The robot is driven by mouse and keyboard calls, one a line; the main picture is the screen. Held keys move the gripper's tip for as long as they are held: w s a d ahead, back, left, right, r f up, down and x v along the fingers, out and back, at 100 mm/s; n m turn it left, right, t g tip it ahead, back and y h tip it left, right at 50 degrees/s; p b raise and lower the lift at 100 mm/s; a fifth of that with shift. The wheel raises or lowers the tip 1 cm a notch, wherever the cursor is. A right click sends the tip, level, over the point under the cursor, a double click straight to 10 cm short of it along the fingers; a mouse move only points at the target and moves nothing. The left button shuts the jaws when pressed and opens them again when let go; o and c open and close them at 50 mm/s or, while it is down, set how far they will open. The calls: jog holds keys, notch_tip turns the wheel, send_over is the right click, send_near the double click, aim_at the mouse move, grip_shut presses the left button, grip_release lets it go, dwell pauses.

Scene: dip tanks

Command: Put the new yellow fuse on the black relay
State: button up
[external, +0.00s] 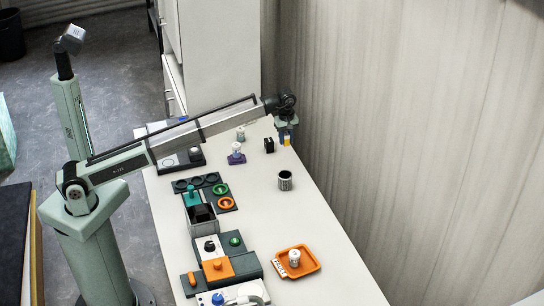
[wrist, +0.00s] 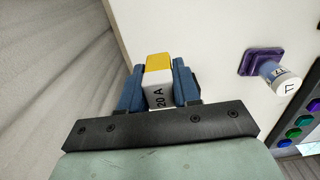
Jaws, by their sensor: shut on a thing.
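My gripper (wrist: 158,88) is shut on the yellow fuse (wrist: 159,66), a white block marked "20 A" with a yellow end. In the external view my gripper (external: 286,132) is at the far end of the table by the wall, and the fuse's yellow end (external: 287,141) points down. A small black block (external: 269,146), which looks like the black relay, stands on the table just left of the fuse, apart from it. In the wrist view the relay is not clearly visible; the right finger may hide it. I cannot tell the fuse's height above the table.
A purple base (external: 236,159) with a white cylinder stands left of the black block; it also shows in the wrist view (wrist: 247,62). A grey cup (external: 285,181) stands nearer.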

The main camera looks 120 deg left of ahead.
jog(key=s+a+r+n, duration=0.1)
jog(key=s+a+r, duration=0.3)
jog(key=s+a, duration=0.15)
send_near(269, 140)
jog(key=shift+m, duration=0.4)
notch_tip(269, 140, down, 6)
jog(key=shift+r, duration=0.1)
jog(key=shift+f, duration=0.2)
jog(key=o, duration=1.1)
jog(key=shift+c, duration=0.2)
jog(key=shift+r, duration=0.15)
notch_tip(269, 140, up, 12)
